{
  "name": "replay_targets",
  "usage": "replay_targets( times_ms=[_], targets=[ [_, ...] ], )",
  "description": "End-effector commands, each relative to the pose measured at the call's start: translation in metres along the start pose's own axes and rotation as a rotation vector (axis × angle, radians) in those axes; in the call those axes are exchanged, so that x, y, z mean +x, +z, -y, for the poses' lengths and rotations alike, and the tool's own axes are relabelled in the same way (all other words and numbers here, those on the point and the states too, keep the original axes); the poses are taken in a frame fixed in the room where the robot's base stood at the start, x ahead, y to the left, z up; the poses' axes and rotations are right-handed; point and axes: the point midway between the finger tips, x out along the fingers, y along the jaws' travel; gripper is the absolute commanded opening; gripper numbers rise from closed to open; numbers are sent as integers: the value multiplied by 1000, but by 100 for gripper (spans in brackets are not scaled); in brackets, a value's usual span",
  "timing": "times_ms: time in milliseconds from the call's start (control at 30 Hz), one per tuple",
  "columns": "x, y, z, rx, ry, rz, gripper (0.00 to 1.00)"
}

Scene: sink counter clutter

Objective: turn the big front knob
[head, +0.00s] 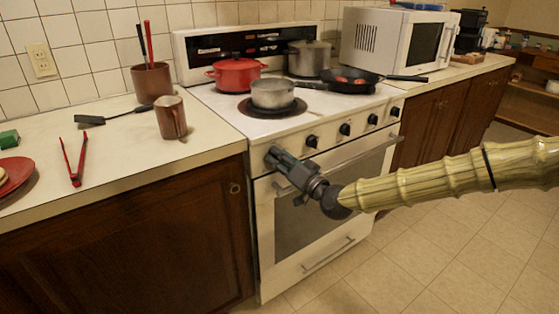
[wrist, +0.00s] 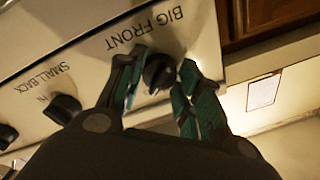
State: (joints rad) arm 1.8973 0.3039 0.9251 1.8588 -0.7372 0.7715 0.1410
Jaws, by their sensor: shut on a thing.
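The big front knob (wrist: 158,72) is a black stove knob under the label "BIG FRONT" in the wrist view. My gripper (wrist: 156,84) has one teal-padded finger on each side of it and is shut on it. In the head view my gripper (head: 274,156) reaches the left end of the stove's (head: 262,190) front panel and hides most of this knob. The knob's pointer direction is hard to make out.
Other black knobs (head: 312,141) run along the panel to the right. The oven door handle (head: 350,154) lies just below. A grey pot (head: 272,94), a red pot (head: 237,75) and a black pan (head: 350,82) stand on the stove. The left counter (head: 110,150) holds a brown mug (head: 171,118).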

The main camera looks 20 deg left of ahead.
Motion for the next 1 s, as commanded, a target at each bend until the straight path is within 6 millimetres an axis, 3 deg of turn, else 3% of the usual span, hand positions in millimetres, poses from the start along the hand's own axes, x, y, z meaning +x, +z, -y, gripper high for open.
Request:
replay_targets(
  times_ms=[433, 467, 567, 1000],
  targets=[
    [-1, -3, -3, 10, 5, -6, 11],
    [-1, -3, -3, 10, 5, -6, 39],
    [0, -2, -3, 10, 4, -4, 57],
    [-6, 0, 0, 10, 0, 0, 57]
  ],
)
